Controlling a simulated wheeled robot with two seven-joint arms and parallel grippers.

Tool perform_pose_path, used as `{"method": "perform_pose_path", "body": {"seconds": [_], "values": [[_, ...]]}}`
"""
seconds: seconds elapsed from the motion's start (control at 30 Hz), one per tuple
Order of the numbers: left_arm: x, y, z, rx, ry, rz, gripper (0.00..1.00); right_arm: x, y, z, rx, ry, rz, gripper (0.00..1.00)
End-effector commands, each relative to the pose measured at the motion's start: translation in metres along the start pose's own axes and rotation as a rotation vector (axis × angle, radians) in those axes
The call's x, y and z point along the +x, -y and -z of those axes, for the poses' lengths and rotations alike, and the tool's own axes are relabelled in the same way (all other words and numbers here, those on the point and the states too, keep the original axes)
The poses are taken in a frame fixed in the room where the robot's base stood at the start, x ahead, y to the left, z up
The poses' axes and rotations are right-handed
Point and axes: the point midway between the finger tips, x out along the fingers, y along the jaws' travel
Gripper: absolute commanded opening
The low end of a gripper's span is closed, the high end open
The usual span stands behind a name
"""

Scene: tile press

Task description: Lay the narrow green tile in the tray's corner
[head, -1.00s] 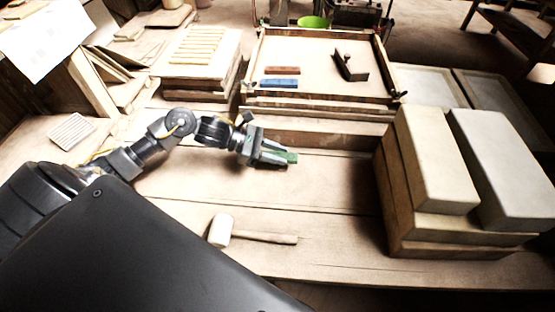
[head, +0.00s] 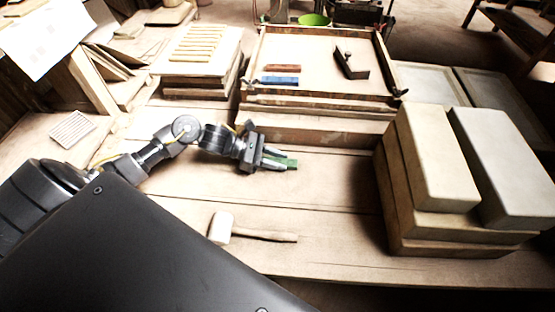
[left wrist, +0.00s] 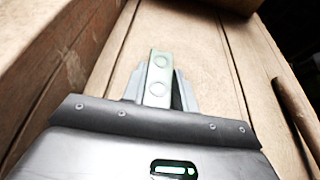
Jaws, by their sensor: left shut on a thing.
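The narrow green tile (head: 289,163) is held in my left gripper (head: 278,161), in front of the tray and above the bench. In the left wrist view the tile (left wrist: 159,75) sticks out lengthwise between the two fingers (left wrist: 159,95); its face has round marks. The shallow wooden tray (head: 384,68) stands behind, raised on stacked boards. A reddish-brown tile (head: 281,68) and a blue tile (head: 280,81) lie in its left part. A dark block-shaped tool (head: 351,67) lies in its right part. My right gripper is not in view.
A mallet (head: 222,227) lies on the bench in front of my left gripper. Big pale blocks (head: 437,155) stand on boards at the right. A board stack with thin strips (head: 201,43) stands left of the tray. The tray's middle and front right are bare.

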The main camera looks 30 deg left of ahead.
Motion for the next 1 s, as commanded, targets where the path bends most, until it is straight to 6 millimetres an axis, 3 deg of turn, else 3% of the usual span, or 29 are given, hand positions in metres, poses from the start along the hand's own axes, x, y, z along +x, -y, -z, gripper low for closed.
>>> {"method": "perform_pose_path", "body": {"seconds": [0.03,0.07,0.23,0.6,0.67,1.0], "values": [[0.000,0.000,0.000,0.001,0.001,0.000,0.04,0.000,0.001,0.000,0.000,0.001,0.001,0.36],[0.000,0.000,0.000,0.000,0.000,0.000,0.30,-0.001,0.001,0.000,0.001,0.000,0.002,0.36],[0.000,0.000,0.000,0.000,0.000,0.000,0.51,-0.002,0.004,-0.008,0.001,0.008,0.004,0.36],[-0.001,0.000,-0.002,0.000,0.000,0.000,0.51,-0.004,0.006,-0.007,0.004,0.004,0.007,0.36],[-0.001,0.000,-0.004,0.000,0.001,0.000,0.51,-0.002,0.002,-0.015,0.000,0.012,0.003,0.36],[-0.072,0.000,0.002,0.000,-0.006,-0.001,0.51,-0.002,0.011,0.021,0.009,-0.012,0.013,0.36]]}}
